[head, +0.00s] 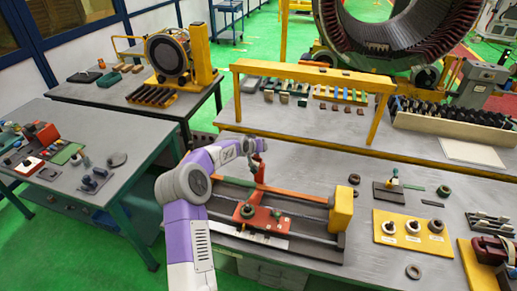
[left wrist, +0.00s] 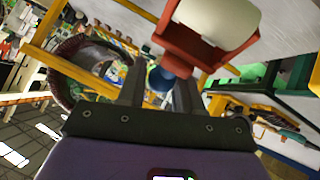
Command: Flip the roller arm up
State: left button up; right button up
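The roller arm is a red bracket (left wrist: 190,48) with a white roller (left wrist: 218,18), large at the top of the left wrist view. A blue ball knob (left wrist: 160,78) is at its lower end. My left gripper (left wrist: 158,85) has one finger on each side of this knob, and the knob fills the gap. In the head view the red arm (head: 259,173) stands up from the winding machine, with my left gripper (head: 255,156) at its top. The knob is hidden there. My right gripper is not in view.
The machine has rails, a red carriage (head: 263,219) and a yellow end block (head: 341,208). A yellow gantry frame (head: 310,74) stands behind. A yellow plate with rings (head: 411,236) lies to the right. The left table (head: 130,172) holds several small parts.

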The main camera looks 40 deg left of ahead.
pick_arm(q)
jog(key=shift+o, duration=1.1)
jog(key=shift+w+f, duration=0.1)
jog(key=shift+f, duration=0.05)
jog(key=b+v, duration=0.1)
jog(key=v, duration=0.6)
jog(key=shift+s+r, duration=0.25)
